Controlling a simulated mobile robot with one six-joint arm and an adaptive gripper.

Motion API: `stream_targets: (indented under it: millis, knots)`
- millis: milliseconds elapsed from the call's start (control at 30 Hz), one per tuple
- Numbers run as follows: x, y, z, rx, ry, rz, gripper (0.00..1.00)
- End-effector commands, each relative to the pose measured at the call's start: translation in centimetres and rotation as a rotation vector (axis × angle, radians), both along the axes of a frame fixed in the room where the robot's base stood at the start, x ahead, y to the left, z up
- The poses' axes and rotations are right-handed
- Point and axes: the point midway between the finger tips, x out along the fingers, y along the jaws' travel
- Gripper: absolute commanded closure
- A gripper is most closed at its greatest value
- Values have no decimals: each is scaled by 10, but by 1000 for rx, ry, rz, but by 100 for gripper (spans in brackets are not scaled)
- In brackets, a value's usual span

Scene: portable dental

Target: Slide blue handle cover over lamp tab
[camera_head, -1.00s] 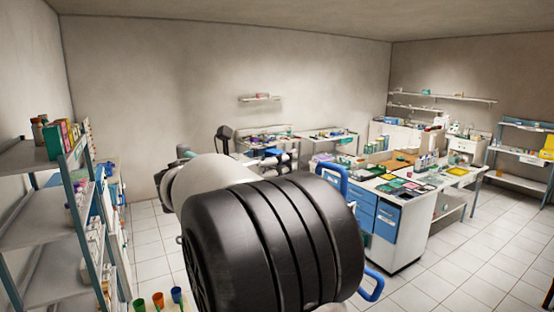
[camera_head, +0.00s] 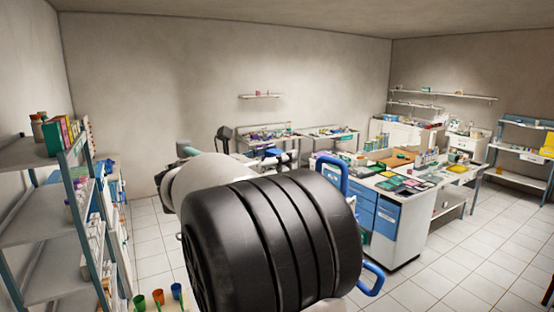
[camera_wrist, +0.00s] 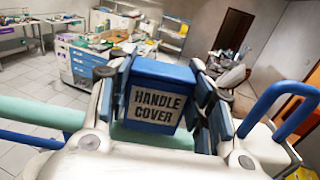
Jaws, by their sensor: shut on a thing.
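The blue handle cover (camera_wrist: 157,106) is a box-like piece with a white label reading "HANDLE COVER". It sits between the fingers of my gripper (camera_wrist: 161,68) in the wrist view, and the gripper is shut on it. Its label faces the wrist camera, and its far side is hidden. In the head view, my own arm fills the middle, and neither the gripper nor the cover can be made out. I cannot make out a lamp tab in either view.
A cabinet with blue drawers (camera_head: 380,216) and a cluttered top stands right of my arm. Blue curved handles (camera_head: 373,279) show close by. Shelving (camera_head: 40,215) lines the left wall. Several small cups (camera_head: 158,297) stand at the lower left. Tiled floor (camera_head: 450,270) is open at right.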

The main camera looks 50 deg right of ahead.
Motion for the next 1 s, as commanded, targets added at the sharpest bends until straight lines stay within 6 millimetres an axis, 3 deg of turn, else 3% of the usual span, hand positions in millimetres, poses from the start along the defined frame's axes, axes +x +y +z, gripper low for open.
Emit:
stream_targets:
  millis: [33,67,400,767,1000]
  knots:
    - [0,0,0,0,0,0,66]
    - [0,0,0,0,0,0,51]
    - [0,0,0,0,0,0,29]
    - [1,4,0,0,0,1,29]
    - [4,43,1,-1,-1,6,29]
